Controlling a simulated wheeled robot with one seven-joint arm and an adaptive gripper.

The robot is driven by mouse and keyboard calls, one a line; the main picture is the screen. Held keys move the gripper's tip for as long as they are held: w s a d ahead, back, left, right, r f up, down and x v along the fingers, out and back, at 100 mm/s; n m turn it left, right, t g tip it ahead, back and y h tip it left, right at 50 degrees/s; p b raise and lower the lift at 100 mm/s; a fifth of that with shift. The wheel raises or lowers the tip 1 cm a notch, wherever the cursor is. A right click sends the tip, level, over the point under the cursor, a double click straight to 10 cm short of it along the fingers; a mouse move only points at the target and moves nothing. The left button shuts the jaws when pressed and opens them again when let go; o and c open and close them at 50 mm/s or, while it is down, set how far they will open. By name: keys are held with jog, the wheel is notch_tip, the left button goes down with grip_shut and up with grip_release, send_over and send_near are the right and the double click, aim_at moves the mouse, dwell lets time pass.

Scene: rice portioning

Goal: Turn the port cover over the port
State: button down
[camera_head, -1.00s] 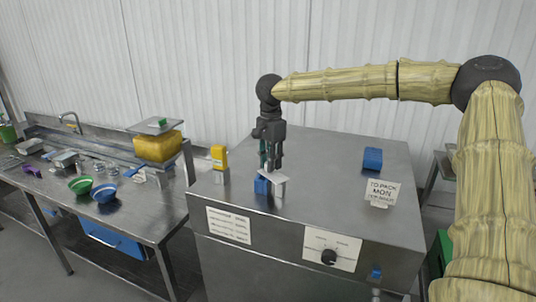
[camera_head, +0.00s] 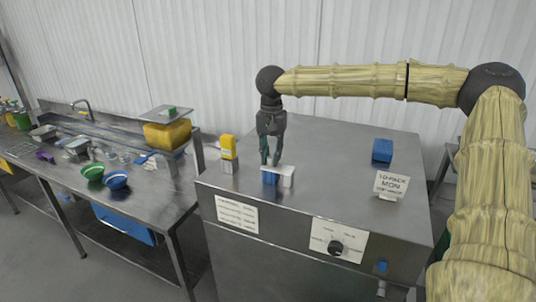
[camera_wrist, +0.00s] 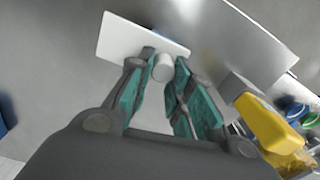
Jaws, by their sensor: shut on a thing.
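The port cover looks like a flat white plate (camera_wrist: 128,38) with a short pale round knob (camera_wrist: 163,67) standing on it in the wrist view. My gripper (camera_wrist: 160,78) has its teal-padded fingers shut on the knob. In the head view my gripper (camera_head: 270,162) points straight down onto the cover (camera_head: 281,169) on the steel cabinet top. A blue block (camera_head: 269,179) and a pale post (camera_head: 288,181) show just below the cover's front edge. I cannot make out the port opening or tell whether the cover lies over it.
A yellow device (camera_head: 228,147) stands on the cabinet top (camera_head: 330,165), left of my gripper. A blue block (camera_head: 382,150) and a white sign (camera_head: 391,186) stand to the right. A dial panel (camera_head: 338,241) is on the cabinet front. The side table holds bowls (camera_head: 92,172).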

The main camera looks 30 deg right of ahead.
aim_at(271, 157)
jog(key=shift+s+a+f, duration=0.1)
jog(key=shift+s+f, duration=0.15)
jog(key=shift+f, duration=0.05)
jog(key=c, duration=1.4)
grip_release()
jog(key=shift+o, duration=0.6)
jog(key=shift+s+a+r, duration=0.15)
jog(key=shift+a+r, duration=0.1)
jog(key=shift+r, duration=0.05)
jog(key=shift+w+a+r, duration=0.2)
jog(key=shift+a+r, duration=0.05)
jog(key=shift+a, duration=0.1)
notch_tip(271, 157, up, 12)
jog(key=shift+d+f, duration=0.25)
jog(key=shift+d, duration=0.2)
jog(key=shift+s, duration=0.15)
